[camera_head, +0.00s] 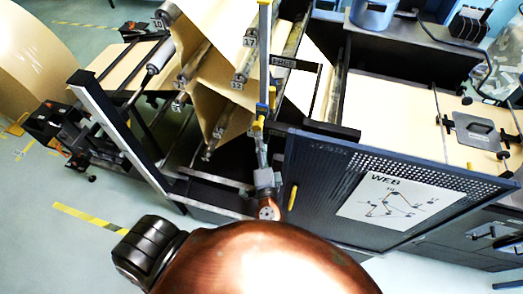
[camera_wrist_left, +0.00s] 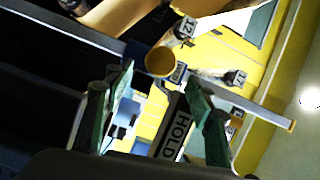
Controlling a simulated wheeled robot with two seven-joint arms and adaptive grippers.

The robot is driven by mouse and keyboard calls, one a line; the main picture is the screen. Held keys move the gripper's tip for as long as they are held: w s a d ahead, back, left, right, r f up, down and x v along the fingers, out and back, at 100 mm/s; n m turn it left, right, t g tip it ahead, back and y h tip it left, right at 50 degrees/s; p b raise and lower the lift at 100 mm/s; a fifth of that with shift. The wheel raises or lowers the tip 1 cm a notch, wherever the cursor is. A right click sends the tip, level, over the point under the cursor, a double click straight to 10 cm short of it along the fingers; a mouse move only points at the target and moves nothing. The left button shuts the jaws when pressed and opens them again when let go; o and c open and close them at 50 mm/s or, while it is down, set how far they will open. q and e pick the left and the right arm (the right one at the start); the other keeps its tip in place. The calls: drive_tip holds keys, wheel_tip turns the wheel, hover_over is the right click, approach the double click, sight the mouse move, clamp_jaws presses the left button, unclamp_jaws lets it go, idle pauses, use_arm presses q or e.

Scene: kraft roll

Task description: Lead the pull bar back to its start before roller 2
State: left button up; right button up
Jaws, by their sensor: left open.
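The pull bar (camera_head: 264,60) appears as a long pale bar with yellow ends, running away from me across the machine in the head view. Its yellow grip (camera_head: 258,124) is at the near end beside a blue part. In the left wrist view the bar (camera_wrist_left: 250,104) crosses slantwise, and the round yellow grip end (camera_wrist_left: 160,62) faces the camera. My left gripper (camera_head: 262,146) is just short of the grip. Its fingers (camera_wrist_left: 160,88) are spread, with the grip just beyond the tips and apart from them as far as I can tell. Roller 2 cannot be made out. My right gripper is out of view.
Brown web (camera_head: 225,95) runs over several numbered rollers. A HOLD label (camera_wrist_left: 178,135) shows between the fingers in the wrist view. The blue perforated panel (camera_head: 310,165) with a WEB diagram (camera_head: 385,200) stands right of my arm. Open floor (camera_head: 60,235) lies left.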

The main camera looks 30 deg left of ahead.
sight(259, 129)
use_arm(q)
drive_tip(key=shift+p+x, duration=0.7)
drive_tip(key=shift+x, duration=3.25)
drive_tip(key=shift+r, duration=0.1)
drive_tip(key=c, duration=0.9)
drive_tip(key=shift+r, duration=0.2)
clamp_jaws()
drive_tip(key=s+a, duration=0.3)
drive_tip(key=a, duration=1.2)
drive_tip(key=shift+s+f, duration=0.25)
drive_tip(key=shift+s, duration=0.05)
